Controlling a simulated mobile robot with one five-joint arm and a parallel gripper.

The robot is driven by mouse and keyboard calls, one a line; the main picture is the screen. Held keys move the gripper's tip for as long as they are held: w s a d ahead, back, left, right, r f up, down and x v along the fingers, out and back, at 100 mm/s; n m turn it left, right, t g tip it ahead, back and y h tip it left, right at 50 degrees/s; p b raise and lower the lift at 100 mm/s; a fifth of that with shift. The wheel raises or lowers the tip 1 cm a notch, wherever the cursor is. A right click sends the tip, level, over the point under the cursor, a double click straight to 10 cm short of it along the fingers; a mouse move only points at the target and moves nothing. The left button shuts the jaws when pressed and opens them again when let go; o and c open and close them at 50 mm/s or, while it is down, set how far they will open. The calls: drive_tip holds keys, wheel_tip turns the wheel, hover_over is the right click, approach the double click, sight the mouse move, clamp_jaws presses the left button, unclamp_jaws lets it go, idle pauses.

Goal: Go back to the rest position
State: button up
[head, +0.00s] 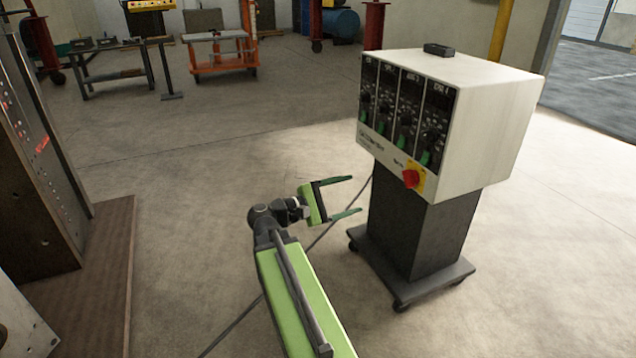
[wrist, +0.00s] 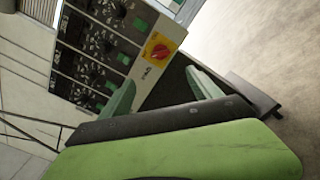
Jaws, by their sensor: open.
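My gripper (head: 347,198) is at the end of my green arm, in the middle of the head view. Its two green fingers are spread apart with nothing between them. They point right, toward the white control cabinet (head: 490,130) on its dark wheeled stand (head: 415,230). In the wrist view the open fingers of my gripper (wrist: 163,88) show in front of the cabinet's panel (wrist: 98,50), with the red knob on its yellow plate (wrist: 158,48) just beyond them. I cannot tell the exact gap between fingertips and cabinet.
A small black box (head: 438,50) lies on top of the cabinet. A dark cable (head: 325,232) runs across the floor behind my arm. A tall dark machine (head: 45,160) and a brown platform (head: 95,270) stand at left. An orange cart (head: 222,60) is farther back. The middle floor is clear.

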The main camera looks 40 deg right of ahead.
drive_tip(key=w+a+r+n+t+p, duration=0.1)
drive_tip(key=w+a+r+t+p, duration=0.1)
drive_tip(key=w+a+r+p, duration=0.3)
drive_tip(key=w+a+f+m+t+y+p, duration=0.15)
drive_tip(key=a+f+y, duration=0.45)
drive_tip(key=a, duration=0.6)
drive_tip(key=w+a+f+m+t+y+p, duration=0.1)
drive_tip(key=a+f+m+y+p, duration=0.3)
drive_tip(key=a, duration=0.8)
drive_tip(key=w+a+f+t+y+p, duration=0.1)
drive_tip(key=w+a+f+y, duration=0.1)
drive_tip(key=a+f+y, duration=0.75)
drive_tip(key=a+r+h+p, duration=0.2)
drive_tip(key=a+r+p, duration=0.1)
drive_tip(key=r+p, duration=3.5)
wheel_tip(320, 180, up, 3)
drive_tip(key=shift+f+m+p, duration=0.1)
drive_tip(key=shift+m+p, duration=0.2)
drive_tip(key=shift+m, duration=0.15)
drive_tip(key=shift+f, duration=0.1)
